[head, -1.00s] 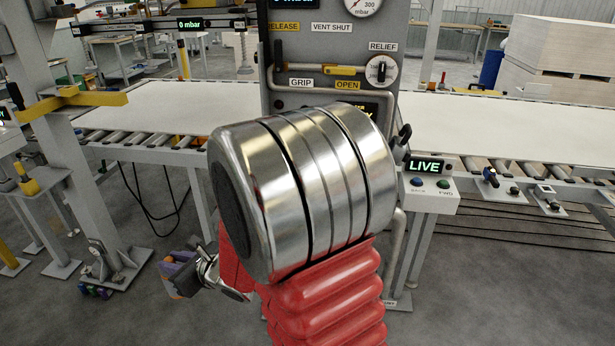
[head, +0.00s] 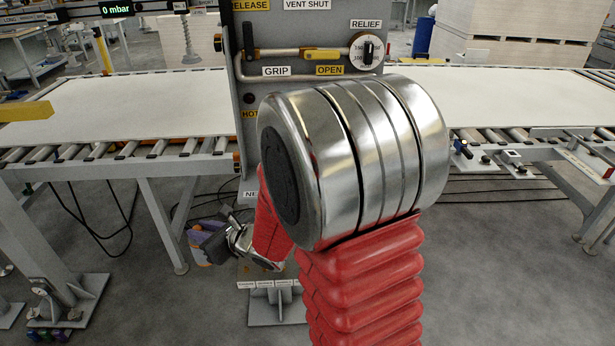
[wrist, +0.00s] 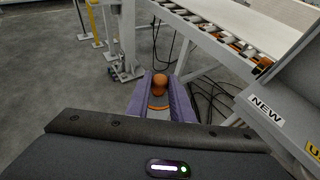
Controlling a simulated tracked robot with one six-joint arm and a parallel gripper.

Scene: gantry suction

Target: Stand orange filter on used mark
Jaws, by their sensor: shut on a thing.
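The orange filter (wrist: 159,85) is between the purple fingers of my gripper (wrist: 161,98) in the wrist view; the gripper is shut on it. A rounded orange top shows, and an orange band shows lower between the fingers. A yellow label starting with "U" (wrist: 313,149) is cut off at the right edge of the wrist view. I cannot see the used mark itself clearly.
A grey surface with a "NEW" label (wrist: 266,110) is right of my gripper. The valve panel (head: 250,105) stands before the roller conveyor (head: 120,150). A floor bracket (head: 277,303) and hanging black cables (head: 95,230) are near. My arm hides much of the middle.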

